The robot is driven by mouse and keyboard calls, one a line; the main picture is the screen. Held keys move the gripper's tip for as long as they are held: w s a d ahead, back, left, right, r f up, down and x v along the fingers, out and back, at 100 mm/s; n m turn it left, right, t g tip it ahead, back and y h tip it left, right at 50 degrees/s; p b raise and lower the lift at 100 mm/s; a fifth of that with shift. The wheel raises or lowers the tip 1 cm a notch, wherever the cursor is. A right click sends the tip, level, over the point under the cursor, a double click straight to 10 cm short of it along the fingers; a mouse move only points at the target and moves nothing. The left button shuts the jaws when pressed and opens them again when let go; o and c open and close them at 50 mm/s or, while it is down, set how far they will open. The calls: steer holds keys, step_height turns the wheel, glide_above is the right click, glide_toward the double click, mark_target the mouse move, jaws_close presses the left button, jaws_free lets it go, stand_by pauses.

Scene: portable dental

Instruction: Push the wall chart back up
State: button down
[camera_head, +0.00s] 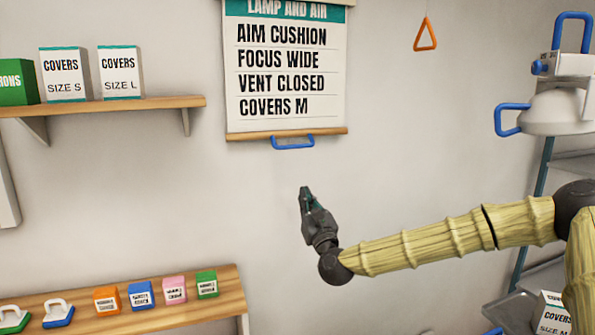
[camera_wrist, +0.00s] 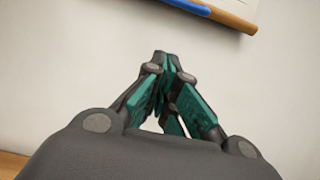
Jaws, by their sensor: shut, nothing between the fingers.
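The wall chart (camera_head: 287,73) hangs unrolled on the wall in the head view, its "LAMP AND AIR" heading at the top and its text lines showing. A wooden bar (camera_head: 240,136) runs along its bottom edge, with a blue handle (camera_head: 293,143) below the bar's middle. My gripper (camera_head: 305,190) is shut and empty, pointing up, below the handle and apart from it. In the wrist view my gripper (camera_wrist: 161,56) has its fingertips together. The wooden bar (camera_wrist: 236,19) and part of the blue handle (camera_wrist: 187,6) show at the upper right there.
A shelf (camera_head: 100,107) with cover boxes is at the left. A lower wooden shelf (camera_head: 75,309) holds several small coloured boxes. An orange triangular pull (camera_head: 426,34) hangs right of the chart. A lamp with blue handles (camera_head: 560,105) is at the right. The wall around my gripper is clear.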

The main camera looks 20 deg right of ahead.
steer(key=w+r+p, duration=0.7)
steer(key=w+r, duration=0.1)
steer(key=shift+w+r, duration=0.2)
stand_by(0.3)
steer(key=shift+r, duration=0.15)
stand_by(0.3)
steer(key=b, duration=0.7)
glide_toward(296, 28)
steer(key=w+a+r, duration=0.2)
steer(key=w+r, duration=0.1)
steer(key=shift+w, duration=0.1)
